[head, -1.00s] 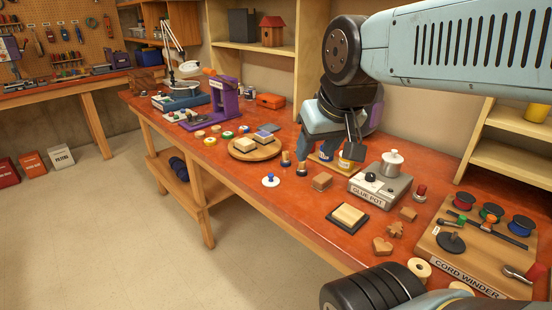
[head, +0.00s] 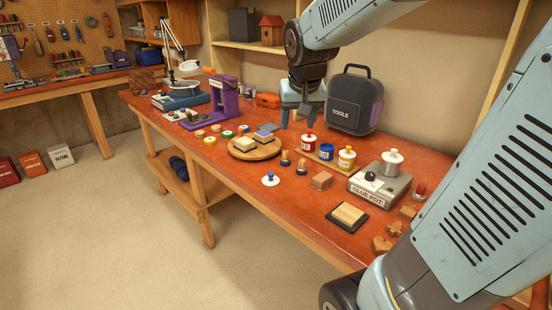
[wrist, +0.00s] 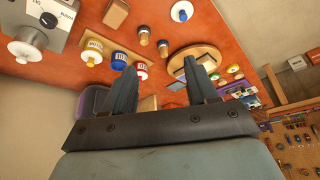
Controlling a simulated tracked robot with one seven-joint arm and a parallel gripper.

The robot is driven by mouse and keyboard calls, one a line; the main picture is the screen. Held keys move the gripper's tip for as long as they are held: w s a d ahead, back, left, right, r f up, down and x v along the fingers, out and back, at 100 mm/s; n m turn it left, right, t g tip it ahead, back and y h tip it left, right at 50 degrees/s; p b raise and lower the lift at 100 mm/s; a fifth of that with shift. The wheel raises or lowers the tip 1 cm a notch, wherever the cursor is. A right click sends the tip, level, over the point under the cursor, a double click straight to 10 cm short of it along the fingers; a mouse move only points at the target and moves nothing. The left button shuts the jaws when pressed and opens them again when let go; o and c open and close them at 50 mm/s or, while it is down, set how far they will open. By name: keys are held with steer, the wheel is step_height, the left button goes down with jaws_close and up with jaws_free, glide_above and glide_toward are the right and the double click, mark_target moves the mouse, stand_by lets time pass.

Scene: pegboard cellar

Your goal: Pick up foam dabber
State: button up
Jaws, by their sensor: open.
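Two small wooden-handled pieces with dark ends, which look like dabbers, stand on the bench: one (head: 286,158) just right of the round wooden board, the other (head: 302,166) slightly nearer. I cannot tell if both are foam dabbers. Both also show in the wrist view, one at the right (wrist: 163,48) and one at the left (wrist: 144,36). My gripper (head: 300,118) is open and empty, above the back of the bench, behind and above the dabbers. In the wrist view its two fingers (wrist: 160,70) are spread apart, with the dabbers beyond the tips.
Red, blue and yellow paint pots (head: 327,152) stand right of the dabbers, with the tools case (head: 354,102) behind. The round board (head: 233,149) with pads is left. A wooden block (head: 321,181), glue pot (head: 380,185) and blue-knobbed white disc (head: 270,180) are near.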

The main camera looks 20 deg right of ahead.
steer(key=m, duration=0.2)
glide_toward(285, 152)
steer(key=v, duration=0.4)
steer(key=shift+g+h, duration=0.3)
steer(key=shift+h, duration=0.2)
steer(key=x, duration=0.9)
steer(key=shift+w+a, duration=0.3)
steer(key=shift+a+x, duration=0.2)
steer(key=shift+x, duration=2.45)
